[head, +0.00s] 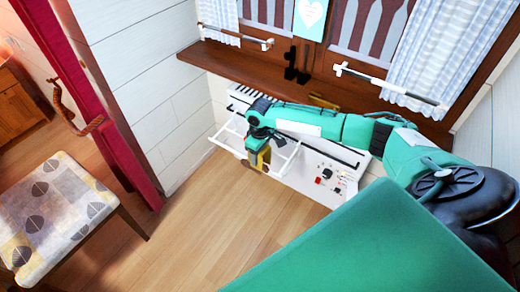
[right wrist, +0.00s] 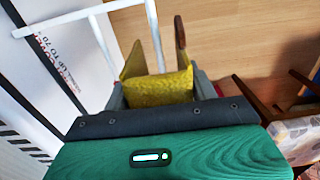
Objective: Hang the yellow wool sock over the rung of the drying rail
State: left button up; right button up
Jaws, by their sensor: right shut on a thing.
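The yellow wool sock (right wrist: 160,90) is between the fingers of my right gripper (right wrist: 158,92), which is shut on it. My left gripper is out of view.
The white heater (head: 310,178) stands below the wooden window sill (head: 230,60). A chair with a patterned seat (head: 60,205) is at the left, near a red curtain (head: 110,130). Bare wooden floor (head: 190,235) lies in front of the heater.

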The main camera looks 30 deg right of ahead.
jog(key=shift+f+b, duration=0.35)
jog(key=shift+f, duration=1.1)
jog(key=shift+f+b, duration=0.65)
jog(key=shift+f, duration=2.25)
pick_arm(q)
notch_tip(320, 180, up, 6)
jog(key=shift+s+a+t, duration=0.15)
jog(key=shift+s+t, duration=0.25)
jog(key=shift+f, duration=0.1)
pick_arm(e)
jog(key=o, duration=1.1)
jog(key=shift+c, duration=0.2)
